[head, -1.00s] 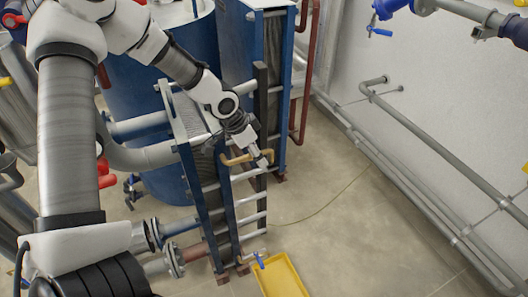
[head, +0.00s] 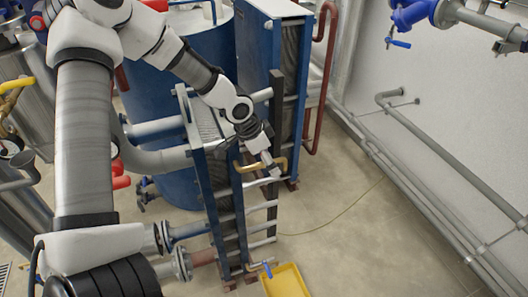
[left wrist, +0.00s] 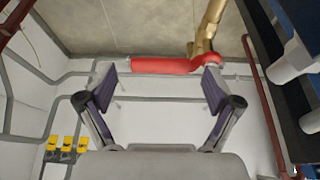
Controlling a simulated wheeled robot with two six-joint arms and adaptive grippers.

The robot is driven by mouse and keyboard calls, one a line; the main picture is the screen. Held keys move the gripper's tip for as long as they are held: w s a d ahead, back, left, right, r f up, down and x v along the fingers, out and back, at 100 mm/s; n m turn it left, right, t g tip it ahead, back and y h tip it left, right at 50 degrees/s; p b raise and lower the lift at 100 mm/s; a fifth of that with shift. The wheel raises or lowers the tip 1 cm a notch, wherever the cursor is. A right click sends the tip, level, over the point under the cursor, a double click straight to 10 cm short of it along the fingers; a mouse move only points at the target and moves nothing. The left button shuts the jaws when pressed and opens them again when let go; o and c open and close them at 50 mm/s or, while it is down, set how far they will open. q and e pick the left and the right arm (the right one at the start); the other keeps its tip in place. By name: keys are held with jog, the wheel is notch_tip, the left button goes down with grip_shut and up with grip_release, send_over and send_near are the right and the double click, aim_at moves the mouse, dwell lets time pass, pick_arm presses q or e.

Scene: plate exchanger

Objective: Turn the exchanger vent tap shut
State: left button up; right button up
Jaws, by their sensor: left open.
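The vent tap's red lever (left wrist: 170,65) spans nearly from one fingertip to the other in the left wrist view. Its brass body (left wrist: 206,35) rises behind the right-hand finger. In the head view a bent brass pipe (head: 240,167) shows on the plate exchanger (head: 228,205); the red lever cannot be made out there. My left gripper (head: 274,172) is beside that pipe. In the left wrist view my left gripper (left wrist: 160,80) is open, with its fingers apart at the lever's two ends. I cannot tell whether they touch it. My right gripper is not in view.
A second blue plate unit (head: 262,60) stands behind. A blue-handled tap (head: 267,269) sits low by a yellow tray (head: 286,282). Grey pipes (head: 440,177) run along the right wall. The floor (head: 350,225) between is mostly clear.

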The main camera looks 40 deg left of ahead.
pick_arm(q)
jog(key=v, duration=1.1)
jog(key=shift+r, duration=0.2)
jog(key=shift+s+a, duration=0.1)
jog(key=shift+s, duration=0.05)
jog(key=s+f+g+y, duration=0.1)
jog(key=s+f+g, duration=0.4)
jog(key=f, duration=0.7)
jog(key=s+d+f+n+g, duration=0.2)
jog(key=s+d+f, duration=0.6)
jog(key=s+f, duration=0.3)
jog(key=s+d+f+n+g, duration=0.1)
jog(key=s+d+f+g, duration=0.1)
jog(key=s+d+f, duration=0.75)
jog(key=w+n+t, duration=0.1)
jog(key=w+a+f+n+t, duration=0.1)
jog(key=t, duration=0.1)
jog(key=w+a+n+t+y, duration=0.1)
jog(key=w+t, duration=0.1)
jog(key=shift+a+f, duration=0.25)
jog(key=shift+f, duration=0.05)
